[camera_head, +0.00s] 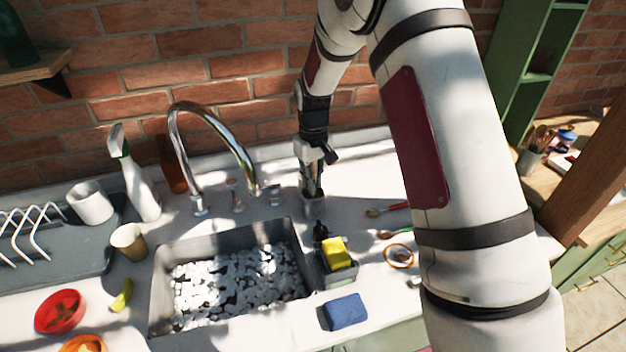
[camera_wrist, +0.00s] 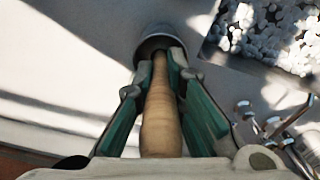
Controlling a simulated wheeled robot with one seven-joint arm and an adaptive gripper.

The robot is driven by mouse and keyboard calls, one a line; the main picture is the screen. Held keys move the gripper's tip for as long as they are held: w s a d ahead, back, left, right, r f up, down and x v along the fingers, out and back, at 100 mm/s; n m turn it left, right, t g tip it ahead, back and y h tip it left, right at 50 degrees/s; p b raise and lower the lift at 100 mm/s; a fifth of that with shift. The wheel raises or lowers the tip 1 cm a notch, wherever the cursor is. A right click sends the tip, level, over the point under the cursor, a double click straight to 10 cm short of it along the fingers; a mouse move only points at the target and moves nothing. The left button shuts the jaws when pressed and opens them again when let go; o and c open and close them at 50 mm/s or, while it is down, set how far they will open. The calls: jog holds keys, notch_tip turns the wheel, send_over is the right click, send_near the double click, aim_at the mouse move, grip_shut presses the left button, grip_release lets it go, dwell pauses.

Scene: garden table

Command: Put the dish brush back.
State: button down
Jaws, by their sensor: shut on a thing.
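The dish brush shows in the wrist view as a long, light wooden handle (camera_wrist: 160,112) between my green-padded fingers. My gripper (camera_head: 312,188) is shut on this handle and points down behind the sink's right back corner. A small round grey cup (camera_head: 314,208) stands on the counter right below the fingertips. In the wrist view the cup's dark opening (camera_wrist: 158,42) lies at the far end of the handle. The handle lines up with the cup, but I cannot tell how deep the brush's lower end is in it. The brush's head is hidden.
The curved chrome faucet (camera_head: 215,135) stands left of my gripper, behind the sink (camera_head: 157,300) with its white foam-like filling. A caddy with a yellow sponge (camera_head: 337,252) and a blue sponge (camera_head: 345,311) lie in front.

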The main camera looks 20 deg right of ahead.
jog(key=shift+f, duration=0.65)
dwell(0.8)
jog(key=c, duration=1.9)
grip_release()
jog(key=shift+r, duration=0.15)
jog(key=shift+r+p, duration=0.35)
jog(key=shift+r, duration=5.05)
